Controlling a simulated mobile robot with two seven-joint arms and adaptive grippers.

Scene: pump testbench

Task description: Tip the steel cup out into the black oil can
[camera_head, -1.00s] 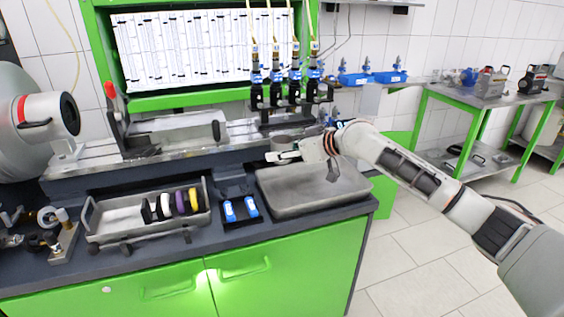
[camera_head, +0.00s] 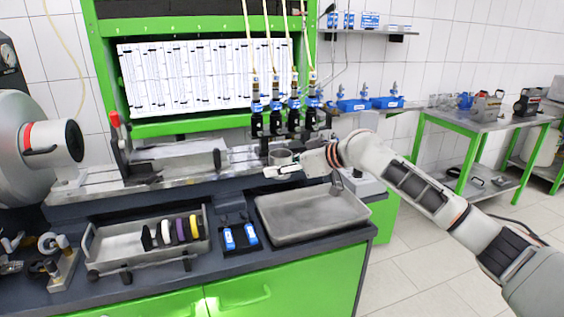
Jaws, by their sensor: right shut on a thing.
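The steel cup (camera_head: 280,157) is a small grey cup, held roughly upright in front of the row of injectors on the bench. My right gripper (camera_head: 282,171) is shut on it, with pale fingers at the cup's near side. The cup's contents cannot be seen. A black can (camera_head: 529,102), which looks like the black oil can, stands on the green-framed side table at the far right, well away from the cup.
An empty grey metal tray (camera_head: 312,214) lies on the bench below my right gripper. Another tray (camera_head: 123,243) holds several coloured rings. A grey can (camera_head: 488,105) stands left of the black can on the side table (camera_head: 455,116). Open floor lies at right.

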